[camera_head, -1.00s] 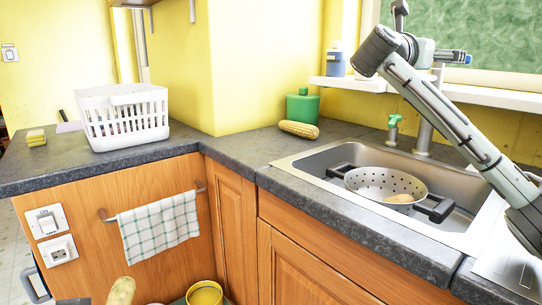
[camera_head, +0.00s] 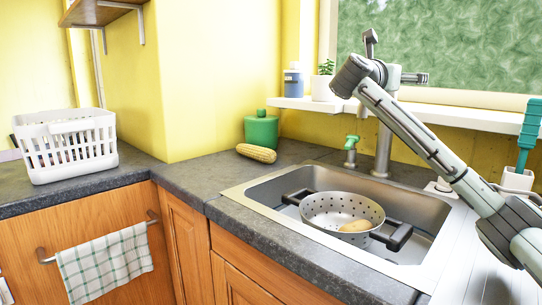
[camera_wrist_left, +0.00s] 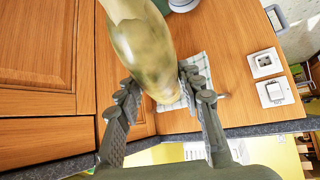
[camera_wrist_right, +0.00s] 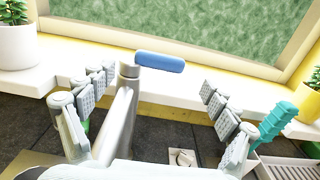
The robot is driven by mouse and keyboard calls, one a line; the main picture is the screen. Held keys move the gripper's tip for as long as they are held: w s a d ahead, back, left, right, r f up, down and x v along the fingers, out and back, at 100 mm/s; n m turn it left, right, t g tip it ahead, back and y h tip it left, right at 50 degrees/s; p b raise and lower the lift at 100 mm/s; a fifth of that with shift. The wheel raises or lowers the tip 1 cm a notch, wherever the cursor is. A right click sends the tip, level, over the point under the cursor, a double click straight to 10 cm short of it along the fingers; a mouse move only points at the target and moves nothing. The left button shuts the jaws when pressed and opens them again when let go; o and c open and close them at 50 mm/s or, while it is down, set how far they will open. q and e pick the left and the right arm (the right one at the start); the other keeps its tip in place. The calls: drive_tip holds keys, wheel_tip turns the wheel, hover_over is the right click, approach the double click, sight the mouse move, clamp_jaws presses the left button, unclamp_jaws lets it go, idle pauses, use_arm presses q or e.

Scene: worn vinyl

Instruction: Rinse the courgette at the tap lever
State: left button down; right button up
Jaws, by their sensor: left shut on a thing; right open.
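The courgette (camera_wrist_left: 145,45) is mottled pale green and yellow. My left gripper (camera_wrist_left: 158,85) is shut on it in the left wrist view, in front of the wooden cabinet; this gripper is outside the head view. The tap (camera_head: 383,150) rises behind the sink (camera_head: 270,192), its top partly hidden by my right arm. The blue tap lever (camera_wrist_right: 160,62) shows in the right wrist view, ahead of and between the fingers. My right gripper (camera_wrist_right: 158,88) is open and empty; it also shows above the tap in the head view (camera_head: 398,62).
A colander (camera_head: 318,212) holding a potato-like item (camera_head: 355,226) sits in the sink. A white basket (camera_head: 65,150) is far left. A windowsill (camera_head: 300,103) and teal brush (camera_head: 529,125) are near the tap.

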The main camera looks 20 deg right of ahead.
use_arm(q)
drive_tip(key=shift+r+p, duration=0.45)
drive_tip(key=shift+r, duration=0.15)
use_arm(e)
drive_tip(key=x, duration=0.7)
drive_tip(key=shift+w+d, duration=0.15)
drive_tip(key=shift+d, duration=0.1)
drive_tip(key=shift+c, duration=0.6)
